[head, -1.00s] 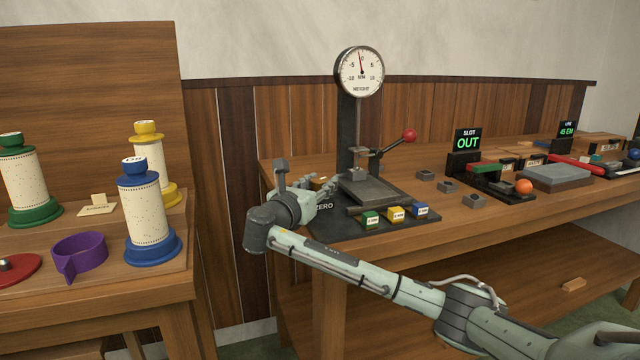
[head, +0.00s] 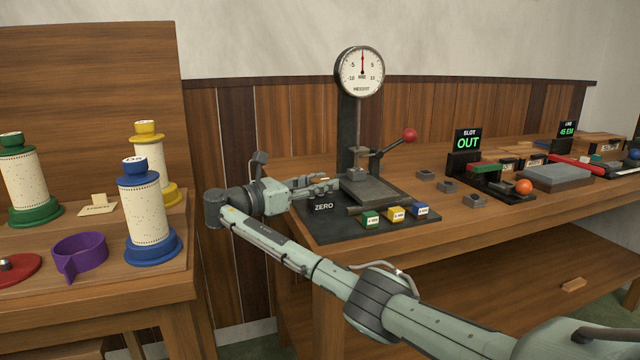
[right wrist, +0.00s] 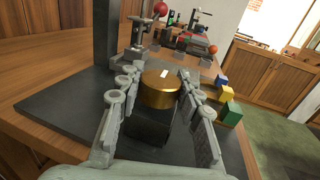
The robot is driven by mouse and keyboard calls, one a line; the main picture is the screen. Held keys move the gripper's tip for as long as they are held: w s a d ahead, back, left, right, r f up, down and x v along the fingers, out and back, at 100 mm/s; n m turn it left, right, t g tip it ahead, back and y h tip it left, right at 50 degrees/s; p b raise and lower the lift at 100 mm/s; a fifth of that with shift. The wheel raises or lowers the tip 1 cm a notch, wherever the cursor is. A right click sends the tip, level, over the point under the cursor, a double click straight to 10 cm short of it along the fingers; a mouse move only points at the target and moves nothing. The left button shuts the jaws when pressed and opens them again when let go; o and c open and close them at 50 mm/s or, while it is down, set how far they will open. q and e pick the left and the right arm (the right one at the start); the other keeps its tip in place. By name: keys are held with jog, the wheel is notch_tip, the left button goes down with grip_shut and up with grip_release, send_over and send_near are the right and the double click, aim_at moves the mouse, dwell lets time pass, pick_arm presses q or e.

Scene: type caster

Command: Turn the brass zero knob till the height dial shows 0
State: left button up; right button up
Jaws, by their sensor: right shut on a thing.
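The height dial (head: 360,72) is a round white gauge on top of a dark column. Its red needle points about straight up, at or very near the 0 mark. The brass zero knob (right wrist: 161,90) is a short cylinder with a pale mark on top, on a black block. In the right wrist view it sits between the fingers of my right gripper (right wrist: 158,84), which is shut on it. In the head view my right gripper (head: 328,187) reaches in from the left above the ZERO label (head: 324,206) and mostly hides the knob. My left gripper is not in view.
Green (head: 370,220), yellow (head: 396,215) and blue (head: 420,210) blocks stand along the front of the gauge base (head: 330,230). A lever with a red ball (head: 410,135) rises beside the column. Small grey blocks (head: 447,187) lie to the right.

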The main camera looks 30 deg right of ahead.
aim_at(321, 179)
dwell(0.3)
jog(key=o, duration=1.2)
jog(key=shift+c, duration=0.2)
jog(key=shift+r, duration=0.1)
notch_tip(321, 179, up, 10)
jog(key=shift+f, duration=0.1)
